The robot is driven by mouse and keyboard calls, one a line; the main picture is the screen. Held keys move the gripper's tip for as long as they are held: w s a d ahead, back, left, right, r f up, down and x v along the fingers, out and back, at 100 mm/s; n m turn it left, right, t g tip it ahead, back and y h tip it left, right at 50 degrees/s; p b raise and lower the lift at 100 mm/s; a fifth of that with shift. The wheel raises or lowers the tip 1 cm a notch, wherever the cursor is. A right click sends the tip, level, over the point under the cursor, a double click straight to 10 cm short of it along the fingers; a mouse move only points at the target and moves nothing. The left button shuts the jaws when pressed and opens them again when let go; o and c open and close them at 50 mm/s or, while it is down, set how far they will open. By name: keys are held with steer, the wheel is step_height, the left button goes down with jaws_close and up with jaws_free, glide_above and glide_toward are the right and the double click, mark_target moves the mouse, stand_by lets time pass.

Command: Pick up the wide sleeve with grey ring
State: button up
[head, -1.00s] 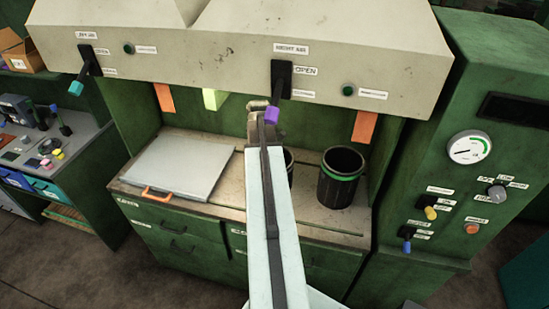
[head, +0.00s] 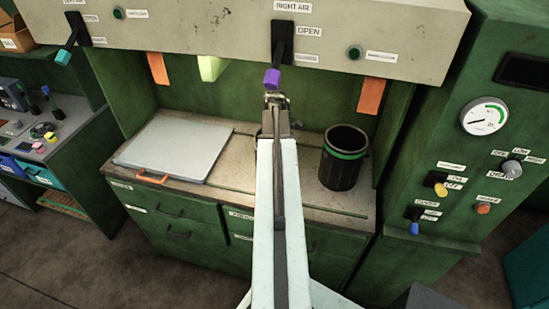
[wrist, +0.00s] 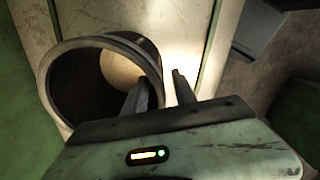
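A wide dark sleeve with a grey ring (wrist: 140,45) stands open end up at the left in the wrist view. A pale round surface shows through its bore. In the head view my arm hides most or all of it. My gripper (wrist: 160,77) is open and empty. In the wrist view its left finger overlaps the near right part of the sleeve's rim and its right finger is beyond the outer wall. I cannot tell whether the left finger is inside the bore. In the head view the gripper (head: 276,100) is over the bench, below the right air lever.
A black sleeve with a green ring (head: 343,155) stands on the bench (head: 305,205), right of my arm. A grey panel with an orange handle (head: 175,148) lies at the left. The hood (head: 200,30) with its purple-tipped lever (head: 280,50) overhangs the bench. Orange strips hang beneath it.

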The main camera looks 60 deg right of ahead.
steer(key=shift+f, duration=0.55)
jaws_close()
stand_by(1.0)
